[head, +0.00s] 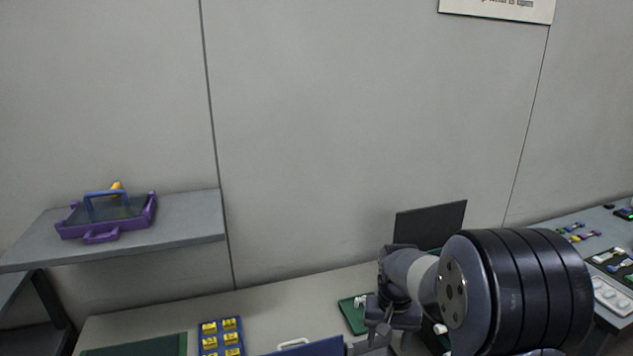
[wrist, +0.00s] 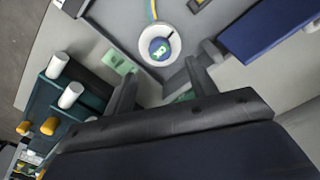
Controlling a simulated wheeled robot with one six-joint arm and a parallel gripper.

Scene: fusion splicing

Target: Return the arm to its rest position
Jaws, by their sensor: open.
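My arm (head: 520,290) reaches over the workbench at the lower right of the head view, its big dark joint nearest the camera. In the wrist view my gripper (wrist: 160,72) is open, its two dark fingers spread apart with nothing held between them. Just beyond the fingertips is a white round cup (wrist: 143,47) with a blue-green piece inside and a yellow-blue strand running up from it. I cannot tell the height between the fingers and the cup. In the head view the fingers are not clearly visible.
A bench (head: 270,307) holds a blue tray of yellow items (head: 222,338), a green tray (head: 353,315) and a dark upright panel (head: 430,224). A shelf (head: 190,225) carries a purple basket (head: 106,218). White and orange cylinders stand in a dark rack (wrist: 45,95) left of my gripper.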

